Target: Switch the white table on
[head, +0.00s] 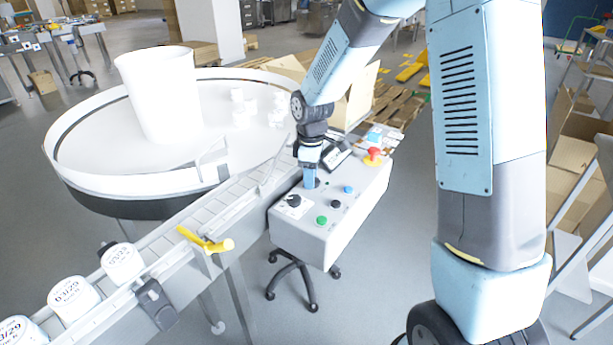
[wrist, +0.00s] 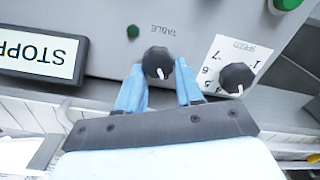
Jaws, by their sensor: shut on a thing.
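The white round table (head: 215,115) stands at the left in the head view, with a big white cylinder on it. Its control box (head: 300,230) stands right of it. In the wrist view a black knob (wrist: 158,60) sits beside the upside-down word TABLE, its white mark pointing toward the bottom of the picture. My gripper (wrist: 160,74) is shut on this knob, one blue finger on each side. In the head view my gripper (head: 312,181) reaches down onto the back of the box and hides the knob. A small dark green lamp (wrist: 133,31) is near the label.
A speed knob (wrist: 237,78) on a white dial is close beside the right finger. A display (wrist: 40,50) reading STOPP is at the left. A red emergency button (head: 374,155) and a green button (head: 321,220) are on the box. A conveyor (head: 190,228) runs alongside.

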